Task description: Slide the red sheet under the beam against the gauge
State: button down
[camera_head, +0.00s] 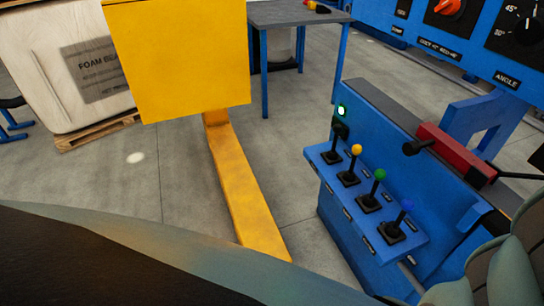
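No red sheet shows in the head view. A blue machine panel (459,36) with dials crosses the top right; I cannot tell whether it belongs to the beam. Below it, a red block (449,147) with a black knob at its left end sits on top of the blue machine body (427,172). I cannot tell whether this block is the gauge. My gripper is not in view.
A lever console (366,205) with coloured knobs juts from the machine, a green lamp (341,111) above it. A yellow box (178,58) and yellow floor beam (242,185) stand left of it. Behind are a grey-topped table (290,14) and a foam block (66,68) on a pallet.

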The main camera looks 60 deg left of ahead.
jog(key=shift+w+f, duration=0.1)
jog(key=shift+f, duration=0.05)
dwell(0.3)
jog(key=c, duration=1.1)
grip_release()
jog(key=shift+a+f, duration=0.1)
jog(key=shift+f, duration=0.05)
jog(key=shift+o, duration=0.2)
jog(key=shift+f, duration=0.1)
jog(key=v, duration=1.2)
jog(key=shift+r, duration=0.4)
